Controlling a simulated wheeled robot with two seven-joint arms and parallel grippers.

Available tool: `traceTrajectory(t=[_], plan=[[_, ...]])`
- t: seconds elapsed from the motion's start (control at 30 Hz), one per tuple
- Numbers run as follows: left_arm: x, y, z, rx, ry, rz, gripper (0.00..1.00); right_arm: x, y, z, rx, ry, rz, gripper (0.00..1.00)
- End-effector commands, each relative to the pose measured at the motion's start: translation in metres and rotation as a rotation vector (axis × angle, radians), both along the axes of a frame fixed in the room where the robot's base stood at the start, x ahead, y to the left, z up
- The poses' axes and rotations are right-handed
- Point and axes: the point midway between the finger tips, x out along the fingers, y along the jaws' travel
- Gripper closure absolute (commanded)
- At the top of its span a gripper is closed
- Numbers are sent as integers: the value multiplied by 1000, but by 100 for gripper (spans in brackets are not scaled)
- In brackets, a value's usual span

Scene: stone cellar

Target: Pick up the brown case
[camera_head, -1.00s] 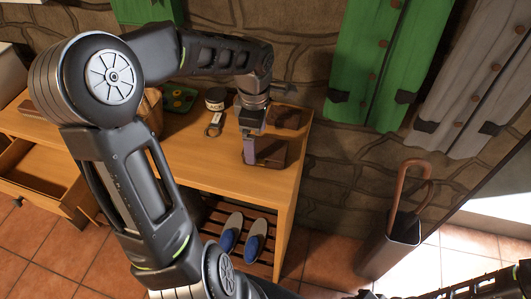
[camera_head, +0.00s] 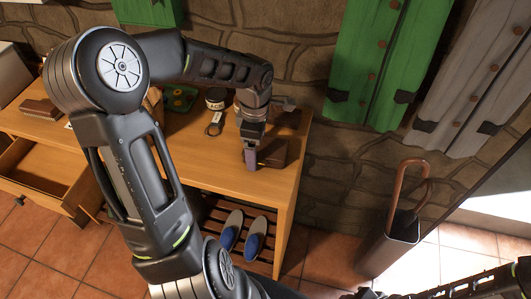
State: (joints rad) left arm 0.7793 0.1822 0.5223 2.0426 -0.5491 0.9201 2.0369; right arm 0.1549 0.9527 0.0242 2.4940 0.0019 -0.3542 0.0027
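A dark brown case (camera_head: 274,152) lies near the right end of the wooden table. My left gripper (camera_head: 251,158) points down at the case's left side, with a finger close against it. I cannot tell whether they touch. The far finger is not clear to see, so its opening cannot be judged. A second flat brown case-like object (camera_head: 40,110) lies at the table's left end. My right arm shows only at the bottom right corner; its gripper is not in view.
On the wooden table (camera_head: 215,172) stand a small dark jar (camera_head: 215,97), keys with a tag (camera_head: 214,126) and a green tray (camera_head: 180,98). An open drawer (camera_head: 45,175) juts out at left. Blue-grey shoes (camera_head: 256,236) sit below. An umbrella stand (camera_head: 392,250) is at right.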

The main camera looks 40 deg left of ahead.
Motion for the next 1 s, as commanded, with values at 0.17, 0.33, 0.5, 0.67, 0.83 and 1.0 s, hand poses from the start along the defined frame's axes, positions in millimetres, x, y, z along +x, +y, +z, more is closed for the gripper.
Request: traceTrajectory(t=[0.17,0.33,0.5,0.67,0.83,1.0], plan=[[0,0,0,0,0,0,28,0,0,0,0,0,0,64],[0,0,0,0,0,0,42,0,0,0,0,0,0,64],[0,0,0,0,0,0,56,0,0,0,0,0,0,64],[0,0,0,0,0,0,69,0,0,0,0,0,0,64],[0,0,0,0,0,0,83,0,0,0,0,0,0,64],[0,0,0,0,-1,0,86,0,0,0,0,0,0,64]])
